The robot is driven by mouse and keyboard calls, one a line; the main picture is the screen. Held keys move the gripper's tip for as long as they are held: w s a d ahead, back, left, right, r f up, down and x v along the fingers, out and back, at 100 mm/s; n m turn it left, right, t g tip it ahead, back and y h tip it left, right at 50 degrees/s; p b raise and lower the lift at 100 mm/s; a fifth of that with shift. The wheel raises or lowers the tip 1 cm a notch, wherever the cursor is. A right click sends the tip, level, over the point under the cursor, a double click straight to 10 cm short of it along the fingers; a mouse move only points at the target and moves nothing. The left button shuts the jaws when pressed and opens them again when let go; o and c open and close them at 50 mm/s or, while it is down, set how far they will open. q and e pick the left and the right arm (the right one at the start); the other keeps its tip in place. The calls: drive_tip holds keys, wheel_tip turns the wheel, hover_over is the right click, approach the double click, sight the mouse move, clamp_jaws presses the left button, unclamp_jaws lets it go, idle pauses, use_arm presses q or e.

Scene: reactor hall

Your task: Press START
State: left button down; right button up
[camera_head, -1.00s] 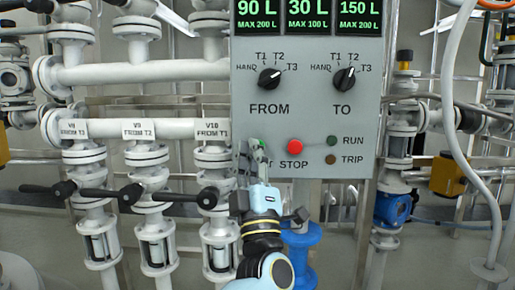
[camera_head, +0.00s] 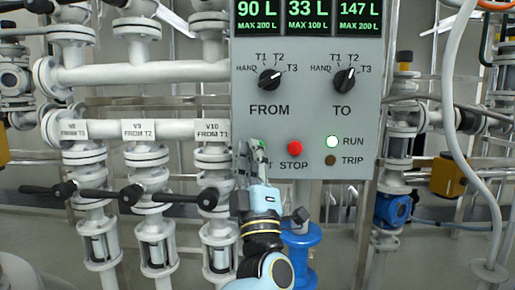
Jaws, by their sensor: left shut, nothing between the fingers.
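The grey control panel (camera_head: 310,115) stands ahead of me. My left gripper (camera_head: 257,150) is shut and empty, with its tips at the START button. The gripper hides most of the button and its label; a bit of green shows at the tips. The red STOP button (camera_head: 295,148) is just to the right. The displays (camera_head: 307,14) read 90 L, 33 L and 147 L. My right gripper is not in view.
The FROM knob (camera_head: 269,80) and the TO knob (camera_head: 344,79) sit above the buttons. White pipes and valves with black handles (camera_head: 207,198) stand close on the left. A pale hose (camera_head: 459,140) hangs at the right.

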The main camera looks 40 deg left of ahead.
use_arm(q)
drive_tip(key=shift+s+d, duration=0.4)
drive_tip(key=shift+s, duration=0.2)
drive_tip(key=s+d, duration=0.1)
drive_tip(key=s+p, duration=0.1)
drive_tip(key=s, duration=0.1)
drive_tip(key=s+d, duration=0.1)
drive_tip(key=shift+s+d+f+p, duration=0.1)
drive_tip(key=shift+s+d+p, duration=0.1)
drive_tip(key=shift+d+p, duration=0.15)
